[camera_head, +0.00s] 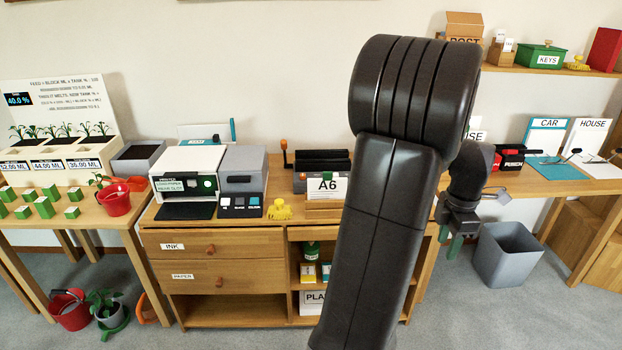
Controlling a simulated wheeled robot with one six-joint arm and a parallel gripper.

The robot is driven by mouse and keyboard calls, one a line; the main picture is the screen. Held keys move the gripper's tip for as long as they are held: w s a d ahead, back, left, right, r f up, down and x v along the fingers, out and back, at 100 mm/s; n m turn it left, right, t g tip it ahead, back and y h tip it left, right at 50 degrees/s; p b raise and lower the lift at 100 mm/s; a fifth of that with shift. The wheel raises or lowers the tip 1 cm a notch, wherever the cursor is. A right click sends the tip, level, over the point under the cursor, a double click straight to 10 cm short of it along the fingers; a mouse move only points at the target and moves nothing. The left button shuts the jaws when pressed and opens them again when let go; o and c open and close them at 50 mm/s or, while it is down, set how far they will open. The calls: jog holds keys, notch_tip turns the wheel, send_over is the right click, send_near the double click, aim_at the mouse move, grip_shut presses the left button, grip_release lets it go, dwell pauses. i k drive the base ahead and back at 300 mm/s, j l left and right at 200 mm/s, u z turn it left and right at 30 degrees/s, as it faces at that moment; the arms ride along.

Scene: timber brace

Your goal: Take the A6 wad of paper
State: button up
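A white card marked A6 (327,187) stands on the wooden desk (218,228), in front of a dark slotted holder (322,160). I cannot tell whether the card is a label or the front of a wad of paper. A drawer labelled PAPER (205,277) is shut below the desktop, under a shut INK drawer (200,246). My gripper (450,240) points down right of my arm, near the desk's right end and well right of the card. Its green fingertips look apart with nothing between them. My arm hides part of the desk.
A printer (188,172), a grey box with buttons (242,172) and a yellow object (280,209) stand left of the card. A grey bin (508,256) is on the floor at right. Another table (558,188) holds CAR and HOUSE boards. Plants fill the left table.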

aim_at(328, 188)
jog(key=i+j, duration=1.3)
jog(key=i, duration=0.15)
jog(key=k+j+u, duration=0.05)
